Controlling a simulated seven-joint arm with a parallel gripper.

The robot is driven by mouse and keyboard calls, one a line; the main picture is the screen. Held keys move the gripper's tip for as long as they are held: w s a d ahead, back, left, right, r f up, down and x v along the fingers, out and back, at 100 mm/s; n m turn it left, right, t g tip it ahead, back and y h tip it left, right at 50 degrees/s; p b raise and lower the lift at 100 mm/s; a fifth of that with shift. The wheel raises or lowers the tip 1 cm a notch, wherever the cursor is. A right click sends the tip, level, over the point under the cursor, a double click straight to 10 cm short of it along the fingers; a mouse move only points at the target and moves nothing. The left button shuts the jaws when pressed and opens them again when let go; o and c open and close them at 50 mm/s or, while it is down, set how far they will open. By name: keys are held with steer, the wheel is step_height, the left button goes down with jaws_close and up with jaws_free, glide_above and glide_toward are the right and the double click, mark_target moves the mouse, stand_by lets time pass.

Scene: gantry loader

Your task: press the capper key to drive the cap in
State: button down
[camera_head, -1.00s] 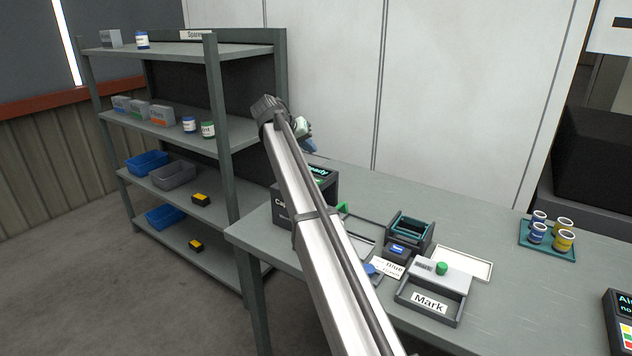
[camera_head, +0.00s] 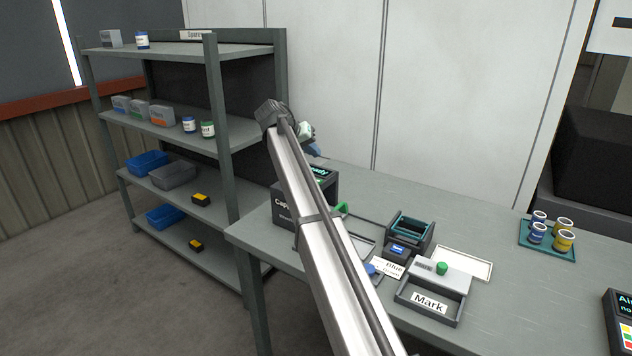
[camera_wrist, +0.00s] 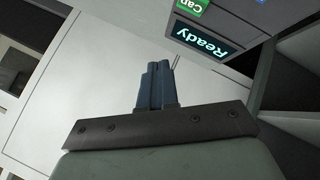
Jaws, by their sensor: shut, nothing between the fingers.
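The capper (camera_head: 287,206) is a dark box at the back left of the bench, partly hidden behind my arm. Its lit screen reads "Ready" in the wrist view (camera_wrist: 207,40). A green key marked "Cap" (camera_wrist: 191,7) sits beside the screen, at the top edge of that view. My gripper (camera_wrist: 158,66) has its blue fingers together and empty, pointing up in the wrist view, with the key and screen to their upper right. The fingers look apart from the key. In the head view my gripper is mostly hidden behind my arm. I cannot see a cap.
A shelf rack (camera_head: 225,130) stands left of the bench. On the bench (camera_head: 490,310) are a "Mark" station (camera_head: 428,302), a teal-lined holder (camera_head: 408,229), a white tray (camera_head: 478,264) and a teal tray (camera_head: 535,246) with blue and yellow pots.

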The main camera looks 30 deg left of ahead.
steer(key=shift+f, duration=3.3)
steer(key=shift+f, duration=0.8)
stand_by(0.3)
steer(key=shift+r, duration=0.8)
steer(key=shift+r, duration=2.55)
steer(key=shift+w+d, duration=0.1)
